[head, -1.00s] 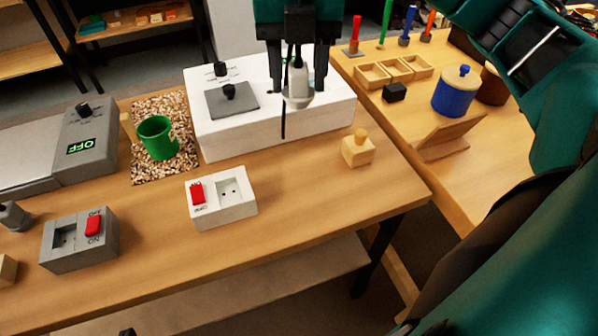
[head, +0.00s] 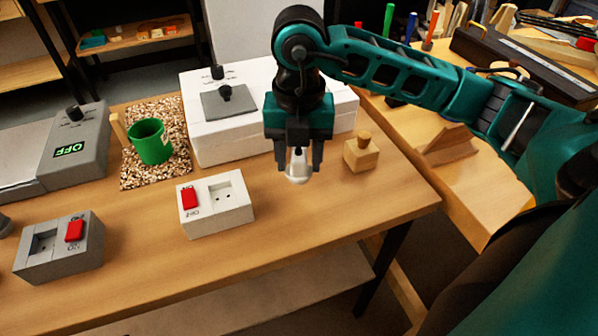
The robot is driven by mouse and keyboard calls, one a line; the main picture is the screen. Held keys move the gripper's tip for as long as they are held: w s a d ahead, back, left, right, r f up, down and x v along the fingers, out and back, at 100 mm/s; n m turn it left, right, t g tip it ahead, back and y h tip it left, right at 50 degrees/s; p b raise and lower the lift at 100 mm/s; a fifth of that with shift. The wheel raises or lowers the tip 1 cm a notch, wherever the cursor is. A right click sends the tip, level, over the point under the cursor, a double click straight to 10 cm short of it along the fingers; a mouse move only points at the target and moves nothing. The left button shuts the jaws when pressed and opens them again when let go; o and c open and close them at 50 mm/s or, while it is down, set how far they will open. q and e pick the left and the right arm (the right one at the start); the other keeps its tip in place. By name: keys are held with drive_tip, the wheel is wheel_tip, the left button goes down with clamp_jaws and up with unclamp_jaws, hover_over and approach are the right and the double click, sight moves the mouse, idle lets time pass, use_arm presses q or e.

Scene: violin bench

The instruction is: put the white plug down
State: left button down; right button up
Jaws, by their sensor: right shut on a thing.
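The white plug (head: 298,168) is in the head view, right of the white socket box. My right gripper (head: 299,165) points down and is shut on the plug. The plug hangs between its fingers, low over the wooden bench (head: 310,220); I cannot tell whether it touches the wood. The white socket box (head: 216,203) with a red switch stands to the left of the plug, apart from it. My left gripper is not in view.
A wooden block with a knob (head: 361,154) stands just right of the gripper. The white machine (head: 210,140) is behind it. A green cup (head: 150,142) stands on a speckled mat (head: 130,173). A grey socket box (head: 62,250) is front left. The bench front is clear.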

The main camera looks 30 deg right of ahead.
sight(299, 172)
wheel_tip(299, 172, down, 4)
drive_tip(key=shift+r+b, duration=0.1)
drive_tip(key=shift+b, duration=0.25)
drive_tip(key=o, duration=1.1)
